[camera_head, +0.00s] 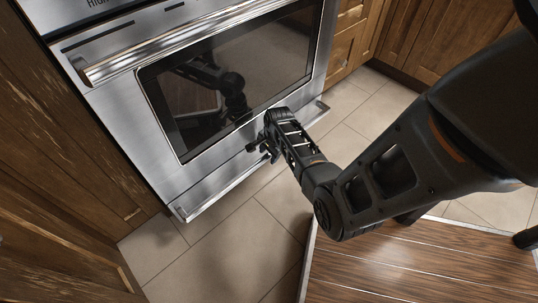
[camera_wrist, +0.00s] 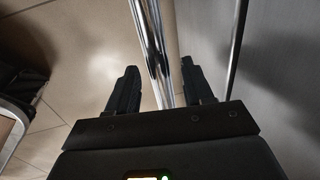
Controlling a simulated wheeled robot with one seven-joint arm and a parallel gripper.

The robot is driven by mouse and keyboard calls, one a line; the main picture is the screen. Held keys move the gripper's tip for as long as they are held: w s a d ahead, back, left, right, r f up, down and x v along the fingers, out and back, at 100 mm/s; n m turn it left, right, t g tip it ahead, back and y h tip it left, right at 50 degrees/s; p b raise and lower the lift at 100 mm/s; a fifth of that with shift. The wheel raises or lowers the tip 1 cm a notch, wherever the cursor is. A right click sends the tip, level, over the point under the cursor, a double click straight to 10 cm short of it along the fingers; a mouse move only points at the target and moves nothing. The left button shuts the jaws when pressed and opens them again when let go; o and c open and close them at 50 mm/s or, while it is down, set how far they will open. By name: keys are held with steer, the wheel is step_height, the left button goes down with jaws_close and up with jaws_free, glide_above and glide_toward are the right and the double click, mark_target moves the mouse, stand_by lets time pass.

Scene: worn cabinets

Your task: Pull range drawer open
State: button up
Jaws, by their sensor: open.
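The range drawer (camera_head: 203,190) is the low stainless strip at the foot of the range, below the oven door. Its long bar handle (camera_head: 222,187) runs along the front, partly hidden behind my gripper. In the head view my gripper (camera_head: 262,148) is at about the middle of this bar. In the wrist view my gripper (camera_wrist: 158,66) is open, with the shiny bar (camera_wrist: 152,45) passing between its two fingers. The fingers look apart from the bar. The steel front (camera_wrist: 275,85) is to the right there. The drawer appears shut.
The oven door (camera_head: 235,85) with its own thick handle (camera_head: 165,45) is above the drawer. Worn wooden cabinets (camera_head: 60,110) stand close on the left, others (camera_head: 425,35) at the back right. Tiled floor (camera_head: 225,250) in front is clear. A wood-topped surface (camera_head: 420,262) is at lower right.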

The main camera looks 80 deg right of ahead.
jaws_close()
stand_by(0.5)
